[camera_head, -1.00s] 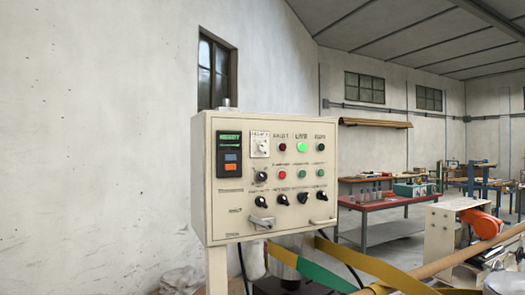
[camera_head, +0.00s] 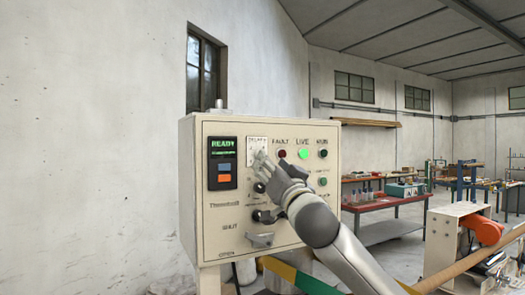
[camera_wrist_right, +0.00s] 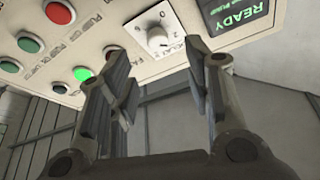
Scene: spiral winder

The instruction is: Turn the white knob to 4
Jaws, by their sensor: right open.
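The white knob (camera_wrist_right: 157,39) sits on a white plate with printed scale numbers, near the READY display on the control panel. In the wrist view its pointer setting is too small to read surely. In the head view the plate (camera_head: 257,143) shows at the panel's upper middle, and my right gripper largely covers the knob. My right gripper (camera_head: 263,161) is open and empty in front of it. In the wrist view the two fingers (camera_wrist_right: 155,78) stand apart, with the knob showing beyond the gap between their tips, apparently not touched. My left gripper is not in view.
The beige control panel (camera_head: 212,243) carries a READY display (camera_head: 223,147), a lit green lamp (camera_head: 303,154), a dark red lamp (camera_head: 282,154) and black knobs close by, partly behind my right arm. A red-topped table (camera_head: 378,202) stands farther back on the right.

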